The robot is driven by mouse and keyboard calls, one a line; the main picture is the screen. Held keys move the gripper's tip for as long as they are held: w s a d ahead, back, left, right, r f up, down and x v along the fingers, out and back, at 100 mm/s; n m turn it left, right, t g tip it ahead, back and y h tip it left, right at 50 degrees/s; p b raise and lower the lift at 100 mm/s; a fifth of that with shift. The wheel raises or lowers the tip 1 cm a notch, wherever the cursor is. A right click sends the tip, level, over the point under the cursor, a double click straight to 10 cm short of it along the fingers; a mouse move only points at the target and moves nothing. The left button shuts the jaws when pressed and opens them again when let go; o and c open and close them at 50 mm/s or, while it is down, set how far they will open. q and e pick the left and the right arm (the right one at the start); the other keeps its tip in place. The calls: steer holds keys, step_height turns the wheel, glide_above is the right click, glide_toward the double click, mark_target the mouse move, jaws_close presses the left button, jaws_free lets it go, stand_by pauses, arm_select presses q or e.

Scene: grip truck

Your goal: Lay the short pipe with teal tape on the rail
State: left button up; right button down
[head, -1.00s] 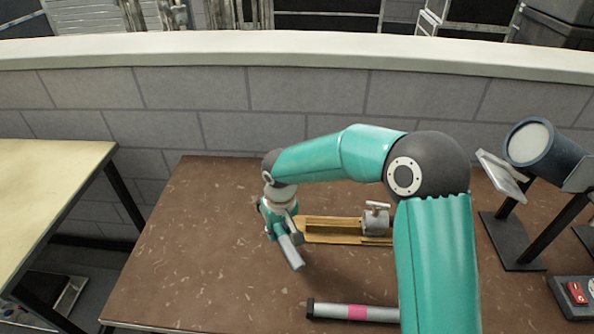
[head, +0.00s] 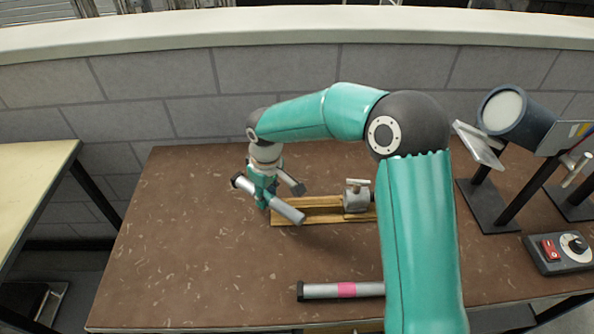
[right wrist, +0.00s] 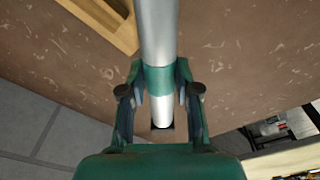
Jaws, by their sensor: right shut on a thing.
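My right gripper (head: 264,190) is shut on a short grey pipe (head: 289,211) and holds it at the left end of the rail. In the right wrist view, the fingers (right wrist: 159,92) close on both sides of the teal tape (right wrist: 159,78) around the pipe (right wrist: 158,30). The pipe lies at a slant in the head view, its near end overlapping the rail's left end; I cannot tell whether they touch. The wooden rail (head: 320,215) lies on the brown table and carries a metal clamp (head: 357,197) at its right. My left gripper is not in view.
A second pipe with pink tape (head: 318,291) lies on the table in front, partly behind my right arm. A blue-grey lamp-like device (head: 520,115) and a control box with a red switch (head: 558,253) stand at right. The table's left part is clear.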

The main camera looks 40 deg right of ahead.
steer(key=s+d+r+n+p, duration=0.1)
steer(key=s+d+r+n, duration=0.1)
steer(key=d+r+n, duration=0.45)
steer(key=shift+n+y, duration=0.4)
steer(key=shift+n, duration=0.45)
steer(key=f+b, duration=0.2)
steer(key=f, duration=0.1)
steer(key=d+f+b, duration=0.1)
steer(key=f+b, duration=0.1)
steer(key=f, duration=0.1)
steer(key=shift+d+f, duration=0.15)
steer(key=shift+r, duration=0.2)
steer(key=shift+s, duration=0.2)
steer(key=shift+f, duration=0.15)
steer(key=shift+f+b, duration=0.9)
steer(key=shift+f, duration=0.4)
steer(key=shift+f, duration=0.2)
